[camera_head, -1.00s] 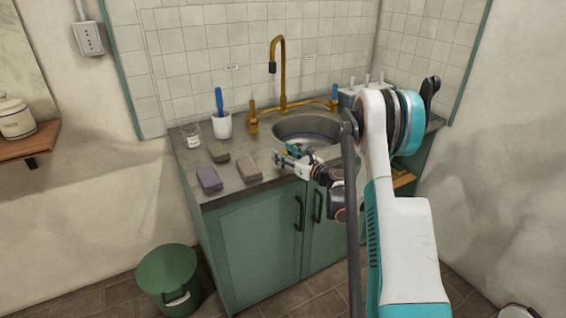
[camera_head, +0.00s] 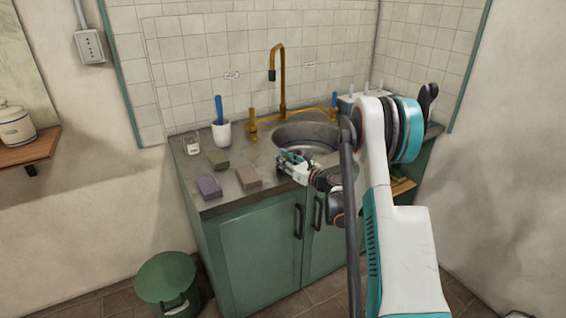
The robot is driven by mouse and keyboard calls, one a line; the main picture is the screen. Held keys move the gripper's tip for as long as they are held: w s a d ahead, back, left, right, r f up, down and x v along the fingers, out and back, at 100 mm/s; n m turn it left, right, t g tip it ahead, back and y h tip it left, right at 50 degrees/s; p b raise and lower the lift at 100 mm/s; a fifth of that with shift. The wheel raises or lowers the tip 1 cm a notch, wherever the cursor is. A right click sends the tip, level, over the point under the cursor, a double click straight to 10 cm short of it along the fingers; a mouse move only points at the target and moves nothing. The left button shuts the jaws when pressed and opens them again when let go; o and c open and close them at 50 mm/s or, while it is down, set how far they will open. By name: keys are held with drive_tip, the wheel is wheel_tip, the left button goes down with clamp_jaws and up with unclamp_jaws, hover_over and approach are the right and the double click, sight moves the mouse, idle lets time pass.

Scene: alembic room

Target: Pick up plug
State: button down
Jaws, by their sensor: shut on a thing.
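My gripper (camera_head: 284,162) is at the front rim of the round sink basin (camera_head: 306,131), just above the counter. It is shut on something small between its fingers. The plug cannot be made out as a separate shape at this size; the fingers hide most of what they hold. No other plug shows on the counter or in the visible part of the basin. My arm comes in from the right and covers the right side of the sink.
A purple block (camera_head: 209,187), a green block (camera_head: 218,158) and a brown block (camera_head: 249,177) lie left of my gripper. A glass (camera_head: 191,144) and a white cup (camera_head: 221,132) stand behind them. A brass tap (camera_head: 281,85) rises behind the basin. A green bin (camera_head: 166,278) stands on the floor.

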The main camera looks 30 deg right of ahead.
wheel_tip(320, 180, up, 20)
drive_tip(key=f+p, duration=0.1)
drive_tip(key=p, duration=0.6)
drive_tip(key=s+a+m+h, duration=0.1)
drive_tip(key=s+a, duration=0.3)
drive_tip(key=a, duration=0.7)
drive_tip(key=s+a+f+m+h, duration=0.1)
drive_tip(key=s+a+h, duration=0.3)
drive_tip(key=a, duration=0.8)
drive_tip(key=shift+f+m+t, duration=0.15)
drive_tip(key=shift+m+t, duration=0.25)
drive_tip(key=shift+m, duration=0.3)
drive_tip(key=shift+a, duration=0.1)
